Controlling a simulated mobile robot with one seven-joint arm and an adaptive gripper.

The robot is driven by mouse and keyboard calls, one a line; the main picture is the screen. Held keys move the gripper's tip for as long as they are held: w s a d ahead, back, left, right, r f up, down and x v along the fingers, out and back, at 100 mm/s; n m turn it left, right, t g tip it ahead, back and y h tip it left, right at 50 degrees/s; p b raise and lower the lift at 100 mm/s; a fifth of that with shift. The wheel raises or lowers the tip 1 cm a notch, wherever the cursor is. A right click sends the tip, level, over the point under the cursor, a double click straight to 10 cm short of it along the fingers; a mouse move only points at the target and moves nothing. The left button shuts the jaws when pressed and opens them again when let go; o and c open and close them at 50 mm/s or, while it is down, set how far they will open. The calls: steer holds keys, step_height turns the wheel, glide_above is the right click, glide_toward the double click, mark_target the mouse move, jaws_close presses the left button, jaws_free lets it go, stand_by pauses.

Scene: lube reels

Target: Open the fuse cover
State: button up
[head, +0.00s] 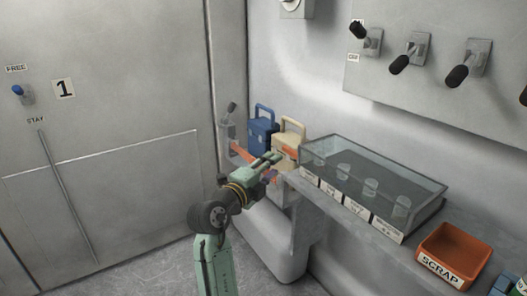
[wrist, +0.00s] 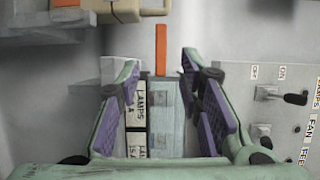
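The fuse box (head: 394,232) stands on the shelf by the wall under a clear cover (head: 385,165), which lies flat over it; several clear fuses stand inside. White labels line its front. In the wrist view the box (wrist: 165,105) shows between my fingers, labels on the left. An orange bar (wrist: 161,48) appears to extend from its far end; whether it joins the cover is unclear. My gripper (head: 276,160) is open and empty, left of the box. Its purple-padded fingers (wrist: 204,100) are spread wide and appear clear of the cover in the head view.
Blue (head: 261,134) and tan (head: 288,136) cases stand behind my gripper. A switch panel (head: 430,80) with protruding levers hangs above the box. An orange scrap bin (head: 455,250) stands to the right.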

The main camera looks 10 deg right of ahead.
mark_target(289, 153)
steer(key=p+x, duration=0.1)
steer(key=x, duration=0.3)
steer(key=p+x, duration=0.1)
steer(key=x, duration=0.4)
steer(key=shift+s+d+r+p, duration=0.1)
steer(key=shift+d+r+p, duration=0.1)
steer(key=shift+d+p, duration=0.15)
steer(key=shift+w+d+f, duration=0.1)
steer(key=shift+w+d, duration=0.3)
steer(key=shift+w, duration=0.15)
steer(key=shift+c, duration=0.3)
jaws_close()
